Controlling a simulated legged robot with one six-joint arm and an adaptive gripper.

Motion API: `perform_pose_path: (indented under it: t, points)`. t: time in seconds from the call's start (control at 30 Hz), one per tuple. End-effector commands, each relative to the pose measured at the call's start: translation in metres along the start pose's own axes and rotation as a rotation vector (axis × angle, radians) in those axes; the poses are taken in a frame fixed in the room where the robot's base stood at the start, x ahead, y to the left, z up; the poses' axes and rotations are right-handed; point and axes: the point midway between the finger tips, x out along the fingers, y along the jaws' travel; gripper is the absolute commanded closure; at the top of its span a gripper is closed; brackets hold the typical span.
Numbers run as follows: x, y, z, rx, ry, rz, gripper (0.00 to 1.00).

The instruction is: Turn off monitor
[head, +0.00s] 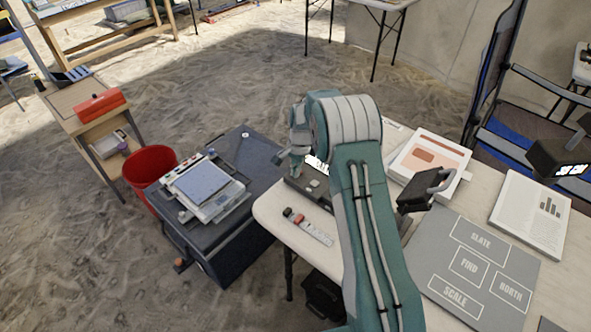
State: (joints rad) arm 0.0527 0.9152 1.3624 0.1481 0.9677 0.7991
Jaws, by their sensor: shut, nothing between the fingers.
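My teal arm reaches over the table, and my gripper (296,167) points down at its far left corner. It is shut and empty, just above or touching a low dark device (303,188); I cannot tell which. This device has a bright display patch (318,166) and a pale button-like spot on top, and my arm partly hides it. A black panel on a grey bracket (420,195) stands right of my arm. I cannot tell which of these is the monitor.
The table (275,205) carries a strip with red and dark pieces (308,226), a grey sorting board (475,262), a document box (430,160) and a chart sheet (530,213). A dark case with a scale (205,187) and a red bucket (150,172) stand left.

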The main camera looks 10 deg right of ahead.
Motion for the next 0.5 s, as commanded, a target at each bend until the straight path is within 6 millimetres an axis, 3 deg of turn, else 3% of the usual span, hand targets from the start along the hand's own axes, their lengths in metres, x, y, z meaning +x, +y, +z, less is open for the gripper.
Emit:
perform_pose_path:
  t: [0.5]
  points:
    - [0.0018,0.0002,-0.0023,0.003,0.040,0.002,1.00]
